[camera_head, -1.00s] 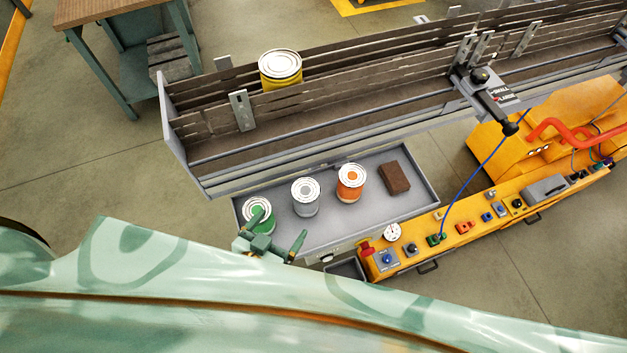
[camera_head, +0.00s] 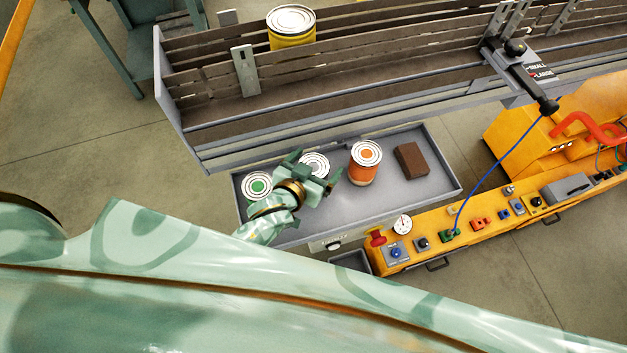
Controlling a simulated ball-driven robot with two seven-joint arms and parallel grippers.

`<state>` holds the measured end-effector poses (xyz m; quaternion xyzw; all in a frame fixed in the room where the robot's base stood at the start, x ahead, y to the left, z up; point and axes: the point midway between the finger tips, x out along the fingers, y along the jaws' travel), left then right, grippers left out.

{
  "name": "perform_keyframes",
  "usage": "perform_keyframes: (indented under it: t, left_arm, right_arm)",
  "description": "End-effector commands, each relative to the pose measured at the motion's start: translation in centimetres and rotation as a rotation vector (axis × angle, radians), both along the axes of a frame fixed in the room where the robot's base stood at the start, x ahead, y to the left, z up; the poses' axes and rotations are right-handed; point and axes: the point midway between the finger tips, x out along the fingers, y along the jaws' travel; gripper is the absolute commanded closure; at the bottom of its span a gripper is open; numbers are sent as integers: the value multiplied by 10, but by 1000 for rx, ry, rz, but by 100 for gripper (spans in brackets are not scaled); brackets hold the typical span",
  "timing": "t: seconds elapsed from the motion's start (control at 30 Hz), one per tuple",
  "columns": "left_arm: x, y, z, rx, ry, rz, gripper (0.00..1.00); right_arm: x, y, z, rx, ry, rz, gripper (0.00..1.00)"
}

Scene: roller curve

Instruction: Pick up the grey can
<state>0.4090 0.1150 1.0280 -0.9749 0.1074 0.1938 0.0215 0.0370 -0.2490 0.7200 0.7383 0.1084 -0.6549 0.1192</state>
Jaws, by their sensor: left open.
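The grey can (camera_head: 316,161) stands upright in the grey tray (camera_head: 420,199) below the conveyor, between the green can (camera_head: 256,184) and the orange can (camera_head: 364,163). Only its white-and-grey ringed lid shows clearly; its body is hidden behind my left gripper. My left gripper (camera_head: 316,172) is open, with its fingers spread over and around the near side of the grey can. I cannot tell whether they touch it. My right gripper is not in view.
A brown block (camera_head: 411,160) lies at the tray's right. A yellow can (camera_head: 291,27) stands on the slatted conveyor (camera_head: 350,60) behind. A yellow control panel (camera_head: 470,226) with buttons borders the tray at right. Free tray floor lies in front of the orange can.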

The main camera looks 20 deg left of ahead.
Motion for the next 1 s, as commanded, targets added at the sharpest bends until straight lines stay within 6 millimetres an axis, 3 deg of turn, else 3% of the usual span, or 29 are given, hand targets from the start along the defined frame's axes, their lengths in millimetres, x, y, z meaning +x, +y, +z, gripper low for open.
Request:
perform_keyframes:
  t: [0.3, 0.47, 0.5, 0.77, 0.87, 1.0]
  left_arm:
    - [6, -2, -2, -1, 1, -1, 13]
    - [6, -2, -2, -1, 1, -1, 58]
    - [6, -2, -2, -1, 1, -1, 62]
    - [6, -2, 0, 0, 0, -1, 62]
    - [6, -2, 12, 0, -2, 0, 62]
    - [7, -1, 43, 1, -4, -1, 62]
  right_arm:
    - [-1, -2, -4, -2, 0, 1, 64]
    - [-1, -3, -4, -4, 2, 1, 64]
    - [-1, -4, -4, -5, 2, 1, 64]
    - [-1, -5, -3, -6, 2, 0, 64]
    - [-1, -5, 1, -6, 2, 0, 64]
    - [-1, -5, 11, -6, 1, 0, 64]
